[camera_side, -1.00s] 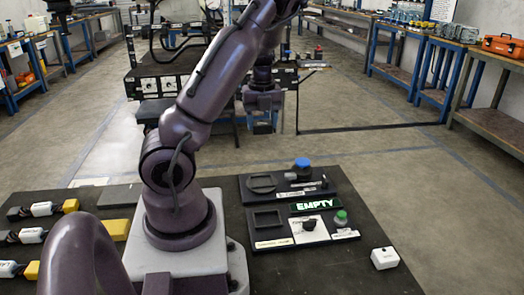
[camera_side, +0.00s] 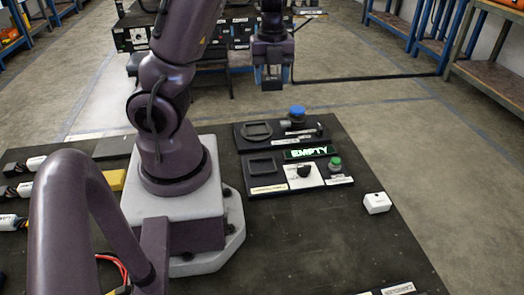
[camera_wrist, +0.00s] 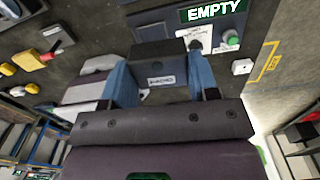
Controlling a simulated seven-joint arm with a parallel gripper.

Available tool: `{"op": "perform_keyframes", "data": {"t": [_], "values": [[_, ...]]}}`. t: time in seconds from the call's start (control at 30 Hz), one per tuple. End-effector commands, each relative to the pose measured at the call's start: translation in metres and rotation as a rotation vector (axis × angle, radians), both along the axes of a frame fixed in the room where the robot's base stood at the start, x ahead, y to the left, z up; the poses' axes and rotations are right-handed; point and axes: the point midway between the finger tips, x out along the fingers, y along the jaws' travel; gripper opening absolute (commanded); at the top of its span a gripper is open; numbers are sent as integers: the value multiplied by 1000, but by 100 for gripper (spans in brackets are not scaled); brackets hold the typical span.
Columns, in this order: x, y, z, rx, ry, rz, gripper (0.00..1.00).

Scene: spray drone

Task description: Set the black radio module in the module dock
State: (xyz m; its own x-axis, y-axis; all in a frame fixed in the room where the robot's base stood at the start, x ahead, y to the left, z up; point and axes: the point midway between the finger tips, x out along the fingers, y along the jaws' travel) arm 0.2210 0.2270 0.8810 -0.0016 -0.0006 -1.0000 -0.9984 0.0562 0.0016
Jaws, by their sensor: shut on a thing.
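In the wrist view the black radio module (camera_wrist: 160,62), a dark block with a small white label, sits between the two blue fingers of my gripper (camera_wrist: 158,80), which is shut on it. In the side view my gripper (camera_side: 272,80) hangs high beyond the bench with the dark module below it. A black panel with a square recess (camera_side: 262,167), apparently the module dock, lies on the bench apart from the gripper. In the wrist view the module partly hides that panel. The panel's small labels are unreadable.
A lit green EMPTY sign (camera_side: 310,152) stands by the panel, with a black knob (camera_side: 304,171) and a green button (camera_side: 335,164). A second panel has a round recess (camera_side: 257,130) and a blue-topped button (camera_side: 297,114). A white box (camera_side: 377,203) is at right; the front bench is mostly clear.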

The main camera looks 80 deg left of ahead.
Motion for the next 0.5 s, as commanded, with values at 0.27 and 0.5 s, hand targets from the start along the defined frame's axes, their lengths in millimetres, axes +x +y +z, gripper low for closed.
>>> {"op": "perform_keyframes", "data": {"t": [0.27, 0.5], "values": [[-23, -80, -90, -5, 6, 34, 30], [-37, -80, -106, 3, 1, 64, 30]]}}
